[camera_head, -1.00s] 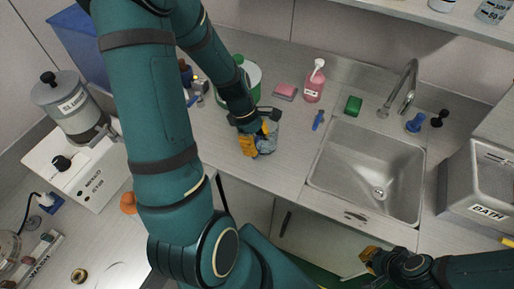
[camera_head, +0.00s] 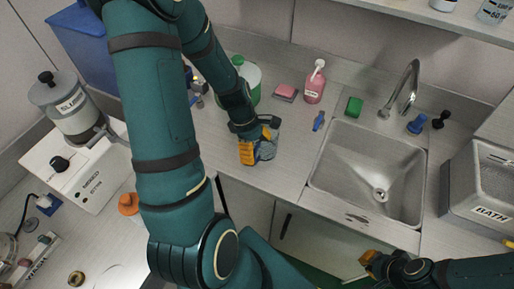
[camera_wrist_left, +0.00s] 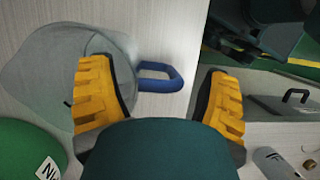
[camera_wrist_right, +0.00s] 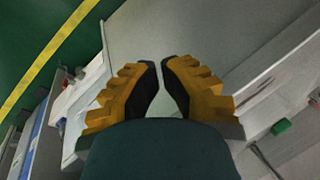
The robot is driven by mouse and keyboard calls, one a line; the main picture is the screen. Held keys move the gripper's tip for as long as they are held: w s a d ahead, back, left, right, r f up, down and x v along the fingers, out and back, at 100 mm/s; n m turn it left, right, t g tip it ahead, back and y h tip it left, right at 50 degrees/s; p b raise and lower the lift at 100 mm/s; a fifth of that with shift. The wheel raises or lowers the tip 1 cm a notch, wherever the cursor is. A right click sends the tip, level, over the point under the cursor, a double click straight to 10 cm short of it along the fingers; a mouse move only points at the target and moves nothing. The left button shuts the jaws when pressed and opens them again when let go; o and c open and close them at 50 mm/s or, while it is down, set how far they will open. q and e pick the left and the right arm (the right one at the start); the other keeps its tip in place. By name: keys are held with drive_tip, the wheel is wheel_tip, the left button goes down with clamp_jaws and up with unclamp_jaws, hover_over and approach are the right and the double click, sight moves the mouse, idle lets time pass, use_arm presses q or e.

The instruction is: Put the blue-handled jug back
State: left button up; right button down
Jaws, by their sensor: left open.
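The clear jug (camera_head: 267,149) with the blue handle is on the counter left of the sink, partly hidden by my left gripper. In the left wrist view its see-through body (camera_wrist_left: 50,65) is at the left and its blue handle (camera_wrist_left: 163,78) points right. My left gripper (camera_head: 258,148) is open at the jug. In its wrist view the handle lies between the spread fingers (camera_wrist_left: 160,95), apart from the right finger; the left finger overlaps the body. Contact there is unclear. My right gripper (camera_wrist_right: 161,65) holds nothing visible, fingertips close together, away from the jug, in front of the counter.
The sink (camera_head: 370,175) has a faucet (camera_head: 405,90) behind it. A pink soap bottle (camera_head: 315,85), pink sponge (camera_head: 286,92), green block (camera_head: 354,106) and small blue item (camera_head: 319,121) stand near. A green-and-white container (camera_head: 248,78) is behind my left arm. The bath unit (camera_head: 480,185) is at right.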

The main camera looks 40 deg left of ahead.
use_arm(q)
drive_tip(key=p+v, duration=0.3)
drive_tip(key=v, duration=0.9)
use_arm(e)
drive_tip(key=r, duration=0.1)
drive_tip(key=w+r, duration=0.1)
drive_tip(key=r, duration=0.1)
drive_tip(key=shift+d+r, duration=0.1)
drive_tip(key=shift+r, duration=0.05)
use_arm(q)
drive_tip(key=shift+s, duration=0.1)
use_arm(e)
drive_tip(key=shift+d, duration=0.1)
